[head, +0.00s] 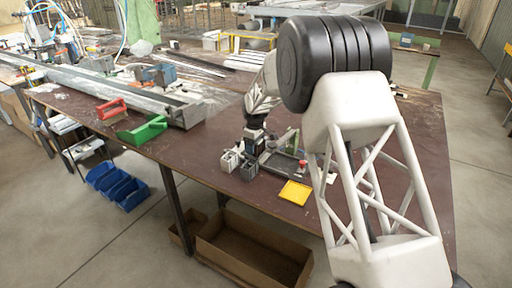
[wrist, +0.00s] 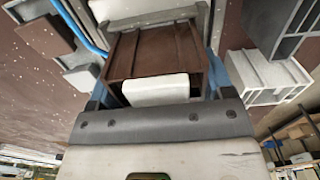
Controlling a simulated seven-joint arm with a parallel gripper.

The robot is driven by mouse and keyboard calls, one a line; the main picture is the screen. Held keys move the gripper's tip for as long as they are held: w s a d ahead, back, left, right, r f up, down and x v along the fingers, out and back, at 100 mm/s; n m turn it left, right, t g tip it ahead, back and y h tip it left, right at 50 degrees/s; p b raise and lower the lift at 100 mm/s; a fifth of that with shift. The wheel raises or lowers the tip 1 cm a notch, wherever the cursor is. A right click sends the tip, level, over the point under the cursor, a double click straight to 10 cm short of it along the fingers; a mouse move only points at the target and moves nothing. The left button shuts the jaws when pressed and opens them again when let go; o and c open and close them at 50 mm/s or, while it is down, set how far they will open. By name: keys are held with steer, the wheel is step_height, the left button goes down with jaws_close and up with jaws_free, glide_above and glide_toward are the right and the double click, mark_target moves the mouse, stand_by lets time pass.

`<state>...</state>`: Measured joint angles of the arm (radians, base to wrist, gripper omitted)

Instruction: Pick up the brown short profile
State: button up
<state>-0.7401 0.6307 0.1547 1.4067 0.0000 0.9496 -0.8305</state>
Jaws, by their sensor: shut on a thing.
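The brown short profile (wrist: 158,48), a ribbed brown piece, sits between the two blue-edged fingers of my gripper (wrist: 160,75) in the wrist view. My gripper is shut on it. A white block-like part (wrist: 160,89) covers some of its near side. In the head view my gripper (head: 254,146) points down at the bench beside the small profiles. The brown profile cannot be made out there. Whether it still touches the bench is unclear.
A white profile (wrist: 265,80) and a dark grey profile (wrist: 282,28) lie close on the right in the wrist view.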

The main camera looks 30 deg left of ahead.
steer(key=shift+r, duration=0.1)
step_height(320, 180, up, 10)
steer(key=shift+f, duration=0.1)
stand_by(0.5)
stand_by(0.6)
steer(key=shift+s+r, duration=0.2)
steer(key=shift+s, duration=0.2)
steer(key=s+d+r+m, duration=0.1)
steer(key=s+d, duration=0.2)
steer(key=s, duration=0.5)
steer(key=s+d+r+m, duration=0.1)
steer(key=s+d+m, duration=0.15)
steer(key=s, duration=0.45)
steer(key=s+d+f+n, duration=0.1)
steer(key=s+d+f, duration=0.2)
steer(key=d, duration=0.6)
steer(key=s+d+f+n, duration=0.1)
steer(key=s+d+f, duration=0.1)
steer(key=d, duration=0.7)
steer(key=s+d+f+n, duration=0.1)
steer(key=s+d+f, duration=0.2)
steer(key=d, duration=0.6)
steer(key=shift+s+d+f, duration=0.3)
steer(key=shift+s+d, duration=0.1)
steer(key=shift+s, duration=0.2)
